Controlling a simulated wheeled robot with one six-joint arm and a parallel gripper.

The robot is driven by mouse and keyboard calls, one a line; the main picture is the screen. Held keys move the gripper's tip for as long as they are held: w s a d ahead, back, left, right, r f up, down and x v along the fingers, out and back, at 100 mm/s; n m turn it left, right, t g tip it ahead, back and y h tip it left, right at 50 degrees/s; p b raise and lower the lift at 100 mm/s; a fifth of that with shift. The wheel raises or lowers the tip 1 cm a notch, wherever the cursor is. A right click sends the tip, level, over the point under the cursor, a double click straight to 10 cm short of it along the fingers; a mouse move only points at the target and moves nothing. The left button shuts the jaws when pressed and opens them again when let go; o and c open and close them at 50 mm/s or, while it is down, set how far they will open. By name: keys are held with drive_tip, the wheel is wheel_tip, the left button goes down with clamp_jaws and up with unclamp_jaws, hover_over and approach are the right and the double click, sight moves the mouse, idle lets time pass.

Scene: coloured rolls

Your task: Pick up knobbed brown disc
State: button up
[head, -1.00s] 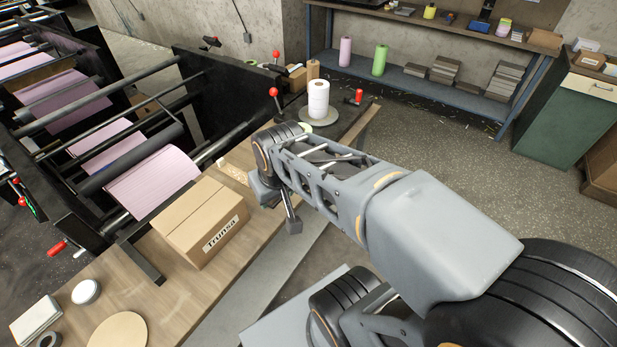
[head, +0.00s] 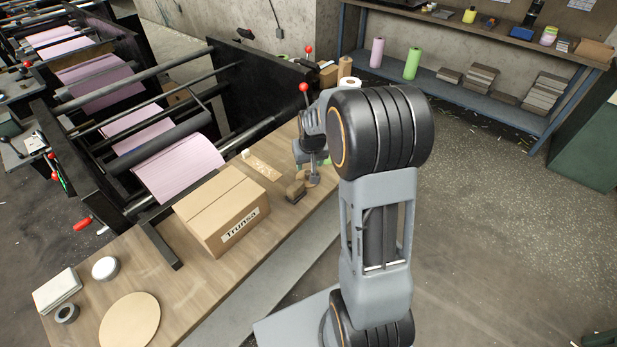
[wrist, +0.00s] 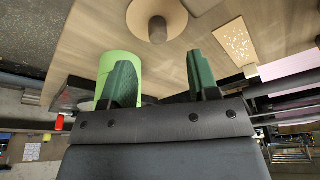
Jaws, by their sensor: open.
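The knobbed brown disc (wrist: 139,20) lies flat on the wooden tabletop at the top of the wrist view, with a round knob at its middle; the top edge of the frame cuts it off. In the head view, it is mostly hidden by my gripper (head: 312,172). In the wrist view, my gripper (wrist: 160,76) is open, its two dark green fingers wide apart with nothing between them. The disc shows beyond the fingertips, roughly centred across the gap, and no contact is visible.
A light green roll (wrist: 117,60) shows behind the left finger. A speckled tan card (wrist: 235,42) lies to the right. In the head view, a small brown block (head: 295,191) is beside my gripper, and a cardboard box (head: 218,207) stands nearer on the table (head: 185,290).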

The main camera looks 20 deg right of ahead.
sight(308, 171)
drive_tip(key=shift+x, duration=3.5)
drive_tip(key=shift+w+d, duration=0.15)
drive_tip(key=shift+r, duration=0.1)
drive_tip(key=c, duration=1)
